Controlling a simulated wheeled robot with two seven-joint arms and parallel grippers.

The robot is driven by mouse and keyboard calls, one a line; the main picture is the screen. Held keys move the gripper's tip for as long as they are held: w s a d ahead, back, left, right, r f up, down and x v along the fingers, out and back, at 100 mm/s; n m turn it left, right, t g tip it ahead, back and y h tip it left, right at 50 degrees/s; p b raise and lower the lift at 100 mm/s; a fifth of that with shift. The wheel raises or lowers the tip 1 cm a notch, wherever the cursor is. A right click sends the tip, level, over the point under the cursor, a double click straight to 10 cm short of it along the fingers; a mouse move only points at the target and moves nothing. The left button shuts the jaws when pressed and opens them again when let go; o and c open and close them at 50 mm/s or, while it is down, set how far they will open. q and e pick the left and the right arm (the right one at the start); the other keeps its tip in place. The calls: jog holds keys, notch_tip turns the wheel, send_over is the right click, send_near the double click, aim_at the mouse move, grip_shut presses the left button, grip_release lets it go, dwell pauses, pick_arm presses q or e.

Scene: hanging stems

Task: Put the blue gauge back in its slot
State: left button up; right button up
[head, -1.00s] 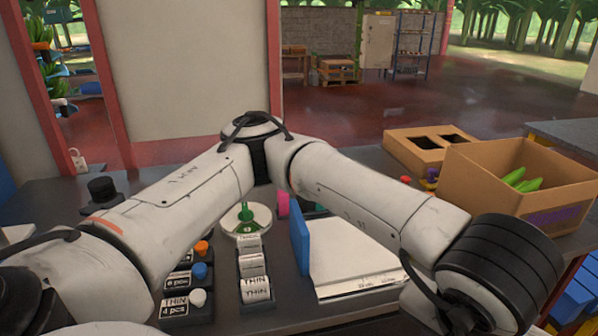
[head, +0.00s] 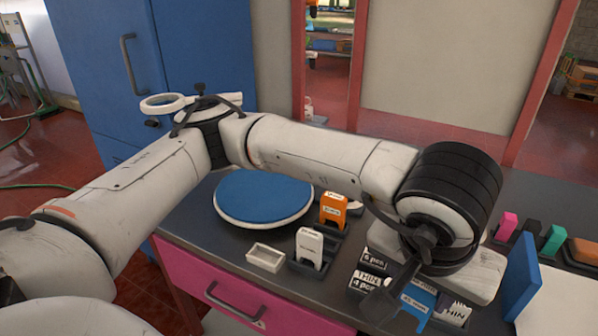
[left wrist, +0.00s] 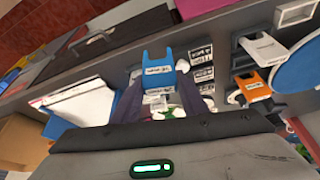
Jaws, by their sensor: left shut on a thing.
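The blue gauge (head: 418,303) is in my left gripper (head: 402,292), above the dark bench. In the left wrist view the blue gauge (left wrist: 158,74) sits between the two dark fingers of the left gripper (left wrist: 163,92), its white label showing. An orange gauge (head: 333,209) and a white gauge (head: 310,247) stand in dark holders left of the gripper. They also show in the left wrist view, the orange gauge (left wrist: 252,87) below the white gauge (left wrist: 262,48). I cannot make out an empty slot; my forearm and wrist hide part of the bench. My right gripper is out of view.
A round blue-topped disc (head: 263,195) and a small white tray (head: 266,257) lie left of the gauges. Labelled boxes (head: 369,283) are close beside the gripper. An upright blue panel (head: 522,277) stands to the right, with pink, black and green blocks behind it.

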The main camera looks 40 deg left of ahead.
pick_arm(q)
jog(key=w+a+r+n+y+p, duration=0.15)
jog(key=w+a, duration=0.25)
jog(key=a, duration=0.7)
jog(key=w+a+r+n, duration=0.1)
jog(key=w+a+r, duration=0.15)
jog(key=a, duration=0.85)
jog(key=shift+w+a+f+b, duration=0.1)
jog(key=shift+w+f+b, duration=0.15)
jog(key=shift+f+b, duration=0.8)
jog(key=shift+w+f+b, duration=0.2)
jog(key=shift+f+b, duration=0.15)
jog(key=shift+f, duration=1.4)
jog(key=shift+f, duration=0.1)
jog(key=shift+f+b, duration=1.35)
jog(key=shift+f, duration=0.05)
jog(key=o, duration=1)
jog(key=shift+o, duration=0.2)
jog(key=shift+h, duration=0.25)
